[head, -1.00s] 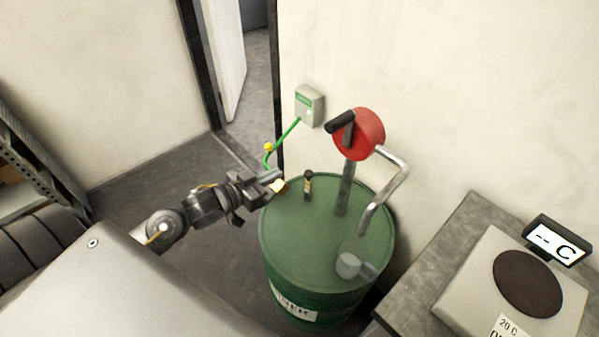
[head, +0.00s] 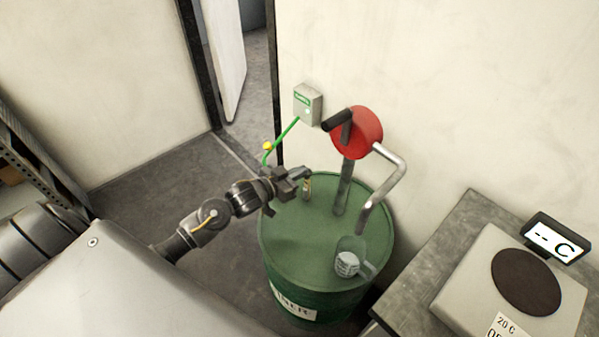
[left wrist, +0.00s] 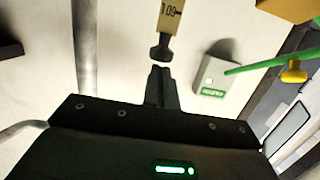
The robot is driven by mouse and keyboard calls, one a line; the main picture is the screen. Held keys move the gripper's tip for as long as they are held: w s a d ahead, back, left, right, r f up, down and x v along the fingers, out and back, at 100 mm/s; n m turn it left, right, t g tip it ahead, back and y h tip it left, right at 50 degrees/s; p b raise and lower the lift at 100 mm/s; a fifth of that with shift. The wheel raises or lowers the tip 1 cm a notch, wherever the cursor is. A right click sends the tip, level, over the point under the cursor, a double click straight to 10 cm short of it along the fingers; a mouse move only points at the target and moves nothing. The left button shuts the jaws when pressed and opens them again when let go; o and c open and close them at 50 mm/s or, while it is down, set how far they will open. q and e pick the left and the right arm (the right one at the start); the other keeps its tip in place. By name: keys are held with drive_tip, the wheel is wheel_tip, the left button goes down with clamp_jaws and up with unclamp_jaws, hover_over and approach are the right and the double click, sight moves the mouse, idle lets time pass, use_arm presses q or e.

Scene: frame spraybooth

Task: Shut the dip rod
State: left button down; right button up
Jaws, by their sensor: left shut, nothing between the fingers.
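The dip rod (head: 307,188) stands in the top of the green drum (head: 300,225), near its back left. It has a yellow label. In the head view its dark top is hidden behind my left gripper (head: 304,173). In the left wrist view the labelled rod (left wrist: 170,22) and its dark end (left wrist: 160,48) are just beyond my left fingertips (left wrist: 160,70). The fingers are shut with nothing between them. I cannot tell whether they touch the rod. My right gripper is not in view.
A red crank pump (head: 362,133) with a bent metal spout rises from the drum. A clear jug (head: 348,260) stands on the drum at the front right. A green cable with a clamp (head: 268,147) runs from a wall box (head: 307,104). A scale (head: 500,280) is on the right bench.

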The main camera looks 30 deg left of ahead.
use_arm(q)
drive_tip(key=shift+f, duration=0.25)
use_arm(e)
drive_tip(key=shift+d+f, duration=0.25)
